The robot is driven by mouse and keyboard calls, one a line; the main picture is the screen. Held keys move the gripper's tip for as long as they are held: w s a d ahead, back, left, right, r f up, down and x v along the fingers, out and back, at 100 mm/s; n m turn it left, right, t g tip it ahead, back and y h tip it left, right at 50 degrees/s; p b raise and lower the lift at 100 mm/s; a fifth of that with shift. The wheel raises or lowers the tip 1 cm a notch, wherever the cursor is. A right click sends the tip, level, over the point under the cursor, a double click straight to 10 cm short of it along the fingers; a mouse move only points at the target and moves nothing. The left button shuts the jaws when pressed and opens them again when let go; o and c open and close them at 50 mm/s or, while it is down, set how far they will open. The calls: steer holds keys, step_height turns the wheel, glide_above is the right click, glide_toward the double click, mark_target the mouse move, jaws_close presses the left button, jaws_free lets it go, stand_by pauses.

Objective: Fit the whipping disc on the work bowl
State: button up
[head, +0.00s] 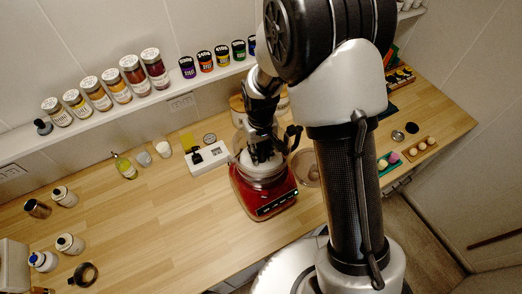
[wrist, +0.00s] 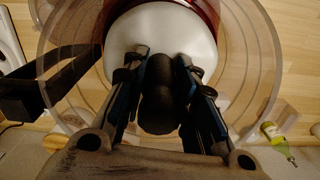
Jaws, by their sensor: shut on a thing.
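The work bowl (head: 240,149) is clear with a dark handle and sits on a red motor base (head: 262,202) on the counter. In the wrist view its clear rim (wrist: 262,62) rings my gripper. The whipping disc, a white round piece (wrist: 160,22) with a dark upright hub (wrist: 160,95), is inside the bowl's outline. My gripper (wrist: 160,88) points down into the bowl, its two fingers shut on the hub. In the head view the gripper (head: 262,150) partly hides the disc. I cannot tell whether the disc is seated, as its underside is hidden.
A white tray with dark parts (head: 206,160) stands left of the base. A green-yellow bottle (head: 124,167) and small cups are farther left. Spice jars (head: 114,86) line the shelf behind. My arm hides the counter just right of the bowl.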

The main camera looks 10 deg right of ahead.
steer(key=shift+f+b, duration=1.5)
steer(key=shift+f, duration=0.45)
steer(key=o, duration=1.1)
steer(key=shift+o, duration=0.2)
step_height(320, 180, up, 11)
steer(key=shift+r, duration=0.55)
